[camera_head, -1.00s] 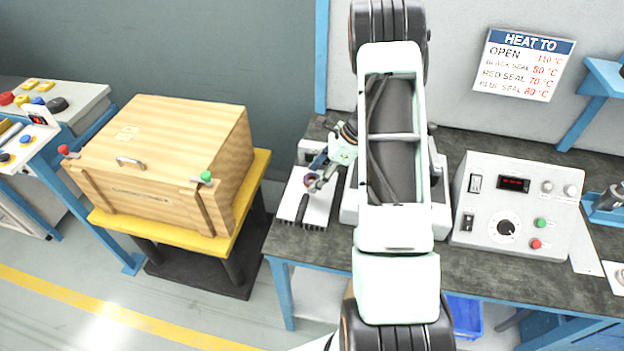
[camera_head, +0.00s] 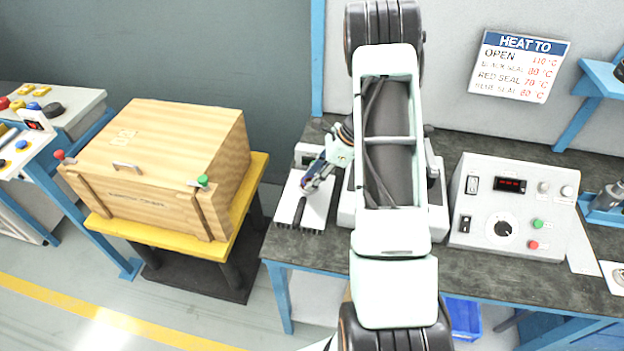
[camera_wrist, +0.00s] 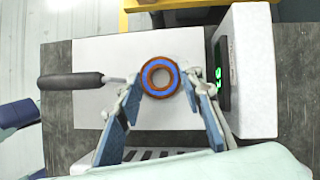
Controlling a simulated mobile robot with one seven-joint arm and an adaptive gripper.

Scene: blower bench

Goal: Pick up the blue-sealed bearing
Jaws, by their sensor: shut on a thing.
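The blue-sealed bearing (camera_wrist: 160,64) is a ring with a blue face between brown-orange rims. In the wrist view it is seen face-on, between the blue-padded fingertips of my gripper (camera_wrist: 164,90). My gripper is shut on it, one finger at each side. In the head view my gripper (camera_head: 310,184) is over the white plate (camera_head: 287,208) at the left of the bench, and the bearing is mostly hidden by the fingers. I cannot tell whether the bearing touches the plate.
A black-handled probe (camera_wrist: 70,80) lies beside the bearing. A unit with a green display (camera_wrist: 249,70) stands at the plate's other side. In the head view, a control box (camera_head: 516,209) stands to the right and a wooden crate (camera_head: 150,165) stands left, across a gap.

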